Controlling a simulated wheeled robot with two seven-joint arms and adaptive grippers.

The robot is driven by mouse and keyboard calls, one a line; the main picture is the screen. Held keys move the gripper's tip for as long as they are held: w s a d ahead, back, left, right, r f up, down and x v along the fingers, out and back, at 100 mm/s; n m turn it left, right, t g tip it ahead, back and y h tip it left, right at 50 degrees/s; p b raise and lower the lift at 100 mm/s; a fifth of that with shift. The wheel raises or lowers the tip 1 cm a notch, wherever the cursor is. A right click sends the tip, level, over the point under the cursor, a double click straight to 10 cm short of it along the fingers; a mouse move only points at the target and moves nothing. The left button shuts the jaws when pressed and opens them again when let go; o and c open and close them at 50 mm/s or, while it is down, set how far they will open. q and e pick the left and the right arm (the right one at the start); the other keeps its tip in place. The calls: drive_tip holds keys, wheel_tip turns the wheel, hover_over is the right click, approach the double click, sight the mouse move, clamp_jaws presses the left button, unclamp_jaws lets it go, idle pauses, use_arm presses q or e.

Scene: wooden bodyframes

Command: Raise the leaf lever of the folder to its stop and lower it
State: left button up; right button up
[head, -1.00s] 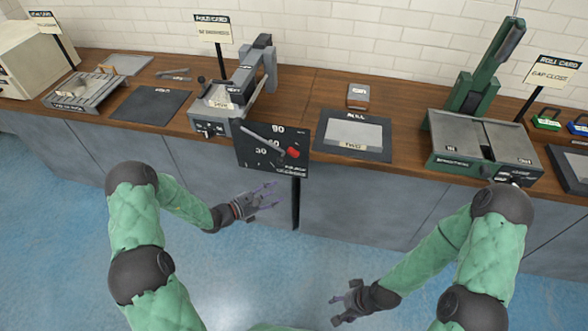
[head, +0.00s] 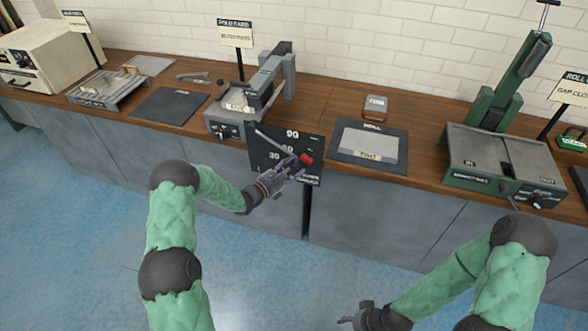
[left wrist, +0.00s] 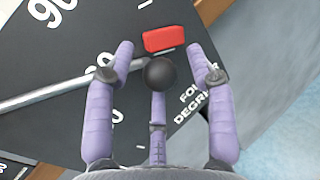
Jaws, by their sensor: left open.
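The folder (head: 222,122), a grey machine, stands at the counter's front edge. Its black degree panel (head: 262,162), marked 90, 60 and 30, hangs in front. The leaf lever (head: 272,141) is a metal rod slanting down to the right across the panel. In the left wrist view the lever (left wrist: 60,88) ends in a black knob (left wrist: 160,74), just below a red block (left wrist: 164,39); the red block also shows in the head view (head: 306,158). My left gripper (head: 292,170) is open, its fingers spread around the knob. My right gripper (head: 358,319) is low, partly cut off by the frame edge.
A black mat with a grey card (head: 366,148) lies right of the folder. A green roller machine (head: 500,165) stands further right. A dark mat (head: 165,106) and a flat metal tool (head: 105,90) lie left. Sign posts rise behind. The floor in front is clear.

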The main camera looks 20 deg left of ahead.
use_arm(q)
drive_tip(key=shift+w+d, duration=0.25)
drive_tip(key=shift+w, duration=0.15)
use_arm(e)
drive_tip(key=shift+f, duration=0.15)
use_arm(q)
clamp_jaws()
drive_tip(key=shift+s+f, duration=0.1)
use_arm(e)
drive_tip(key=shift+w, duration=0.1)
